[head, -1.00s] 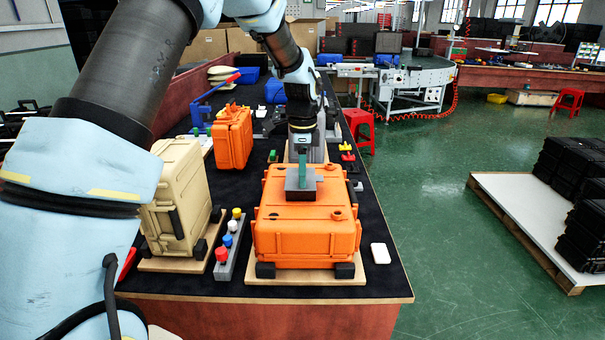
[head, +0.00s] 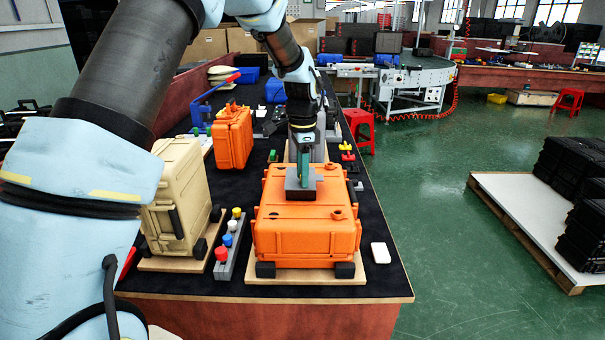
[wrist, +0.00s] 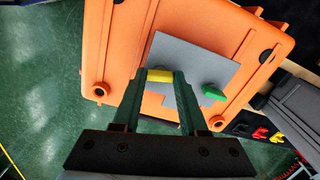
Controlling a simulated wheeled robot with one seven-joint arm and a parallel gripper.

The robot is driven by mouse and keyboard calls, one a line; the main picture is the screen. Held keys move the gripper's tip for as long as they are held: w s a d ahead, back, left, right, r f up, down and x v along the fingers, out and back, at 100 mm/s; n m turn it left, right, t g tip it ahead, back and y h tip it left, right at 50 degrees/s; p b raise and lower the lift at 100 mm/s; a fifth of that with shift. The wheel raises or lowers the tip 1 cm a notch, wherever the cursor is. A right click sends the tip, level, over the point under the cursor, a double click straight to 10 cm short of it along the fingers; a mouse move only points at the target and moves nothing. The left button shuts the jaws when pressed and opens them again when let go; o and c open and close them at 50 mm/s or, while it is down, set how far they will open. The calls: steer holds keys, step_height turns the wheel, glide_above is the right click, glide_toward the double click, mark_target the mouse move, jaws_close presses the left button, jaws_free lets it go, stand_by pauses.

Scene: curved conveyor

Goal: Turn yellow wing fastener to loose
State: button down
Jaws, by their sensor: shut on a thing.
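The yellow wing fastener (wrist: 159,75) shows as a short yellow bar between my fingertips in the wrist view. My gripper (wrist: 162,84) is shut on it, with one green finger on each side. The fastener stands on a grey plate (wrist: 193,53) on top of the orange case (wrist: 112,45). A green wing fastener (wrist: 213,93) stands on the same plate, to the right of my fingers and apart from them. In the head view my gripper (head: 304,176) points down onto the plate (head: 301,194); it hides the yellow fastener there.
The orange case lies on a wooden board (head: 300,277) on the dark bench. A strip of coloured knobs (head: 228,250) and a beige case (head: 168,205) stand to its left. A white block (head: 380,253) lies at its right. An upright orange case (head: 232,137) stands farther back.

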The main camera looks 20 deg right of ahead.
steer(key=n, duration=1.1)
steer(key=shift+n, duration=2.1)
steer(key=shift+c, duration=2.2)
jaws_free()
steer(key=shift+r, duration=0.1)
step_height(320, 180, up, 11)
steer(key=b, duration=0.2)
steer(key=shift+b, duration=0.4)
steer(key=shift+f, duration=0.2)
